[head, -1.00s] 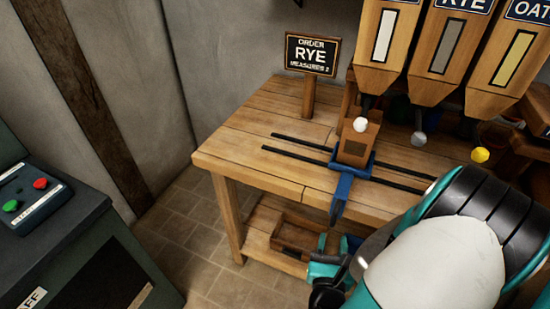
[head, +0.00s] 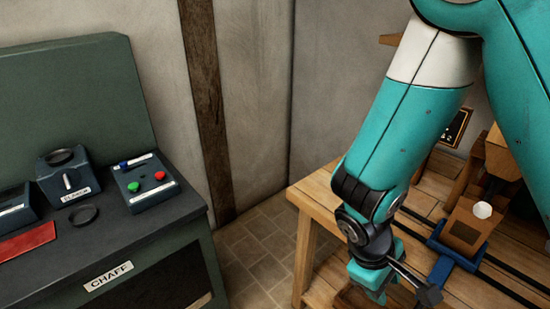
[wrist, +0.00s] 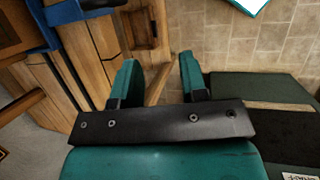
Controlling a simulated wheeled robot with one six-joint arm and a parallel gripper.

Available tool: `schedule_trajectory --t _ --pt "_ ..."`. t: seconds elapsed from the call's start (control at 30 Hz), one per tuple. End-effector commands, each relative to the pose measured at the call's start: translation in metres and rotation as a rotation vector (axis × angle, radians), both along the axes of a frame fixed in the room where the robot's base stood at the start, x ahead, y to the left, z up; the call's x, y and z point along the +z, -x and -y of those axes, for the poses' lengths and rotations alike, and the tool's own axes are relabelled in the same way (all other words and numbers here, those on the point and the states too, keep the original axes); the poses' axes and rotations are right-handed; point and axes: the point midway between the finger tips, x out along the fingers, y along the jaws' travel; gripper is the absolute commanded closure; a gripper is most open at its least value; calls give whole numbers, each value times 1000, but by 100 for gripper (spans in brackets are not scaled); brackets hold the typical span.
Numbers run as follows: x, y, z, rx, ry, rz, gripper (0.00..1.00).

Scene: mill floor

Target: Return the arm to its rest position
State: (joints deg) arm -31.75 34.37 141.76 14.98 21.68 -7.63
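My arm hangs in the right half of the head view, its teal links covering part of the wooden bench (head: 320,196). My gripper (wrist: 157,66) is open in the wrist view, its two teal fingers apart with nothing between them. In the head view the gripper (head: 370,282) points down at the bench's left front edge. Whether it touches the bench cannot be told.
A wooden box (head: 466,226) stands in a blue holder (head: 452,256) on dark rails, right of the gripper. A dark green cabinet (head: 160,225) with a button box (head: 146,184) stands left. Tiled floor (head: 250,255) lies between. The order sign (head: 457,128) is mostly hidden.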

Motion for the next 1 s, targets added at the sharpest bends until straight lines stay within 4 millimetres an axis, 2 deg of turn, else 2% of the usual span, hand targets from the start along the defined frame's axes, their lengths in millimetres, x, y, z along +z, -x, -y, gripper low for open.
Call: schedule_trajectory --t 0.03,0.2,0.67,0.87,1.0 --pt "19 -12 7 -92 -65 59 60" --pt "61 -33 25 -292 -207 199 60" --pt "138 -50 69 -584 -391 477 60" --pt "160 -32 17 -458 -518 394 60" --pt "178 -9 -19 -340 -604 318 60"
